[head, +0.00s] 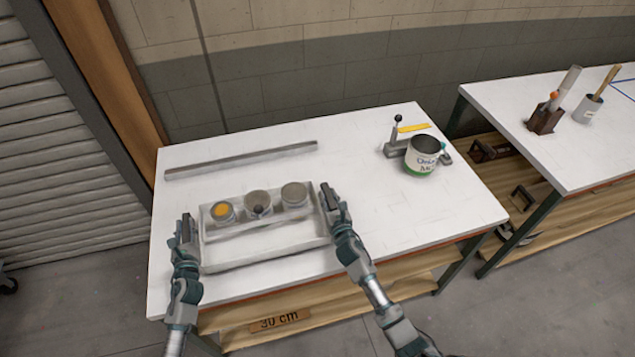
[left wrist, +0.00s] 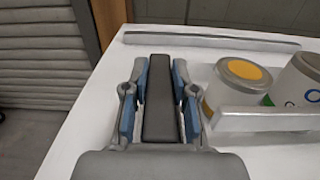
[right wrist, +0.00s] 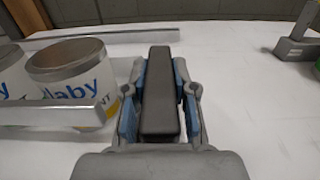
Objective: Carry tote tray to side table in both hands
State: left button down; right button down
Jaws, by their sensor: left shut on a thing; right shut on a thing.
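The light grey tote tray (head: 268,258) is at the left part of the white table (head: 410,222), level; I cannot tell if it touches the top. My left gripper (head: 187,234) is shut on the tray's left dark handle (left wrist: 160,100). My right gripper (head: 333,200) is shut on its right dark handle (right wrist: 158,95). The tray wall also shows in the left wrist view (left wrist: 265,119) and the right wrist view (right wrist: 50,114).
A grey bar (head: 240,160) lies behind the tray. A labelled pot (head: 421,158) and a small lever stand (head: 396,142) are at the back right. A second white table (head: 540,95), across a gap, holds a brown block with tools (head: 545,118) and a cup (head: 587,108).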

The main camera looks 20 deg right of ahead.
pick_arm(q)
jog(key=shift+f+b, duration=0.45)
jog(key=shift+f, duration=0.25)
pick_arm(e)
jog(key=shift+f, duration=0.7)
pick_arm(q)
jog(key=c, duration=1.4)
grip_release()
jog(key=shift+f, duration=0.35)
pick_arm(e)
jog(key=c, duration=1.4)
grip_release()
jog(key=shift+f, duration=0.4)
pick_arm(q)
jog(key=o, duration=0.5)
jog(key=shift+s+r, duration=0.15)
jog(key=shift+r, duration=0.1)
pick_arm(e)
jog(key=o, duration=0.5)
jog(key=shift+s+r, duration=0.15)
jog(key=shift+r, duration=0.15)
pick_arm(q)
jog(key=s, duration=1.1)
jog(key=shift+s, duration=0.35)
pick_arm(e)
jog(key=shift+f, duration=0.1)
pick_arm(q)
jog(key=shift+s, duration=0.1)
pick_arm(e)
jog(key=s, duration=1.2)
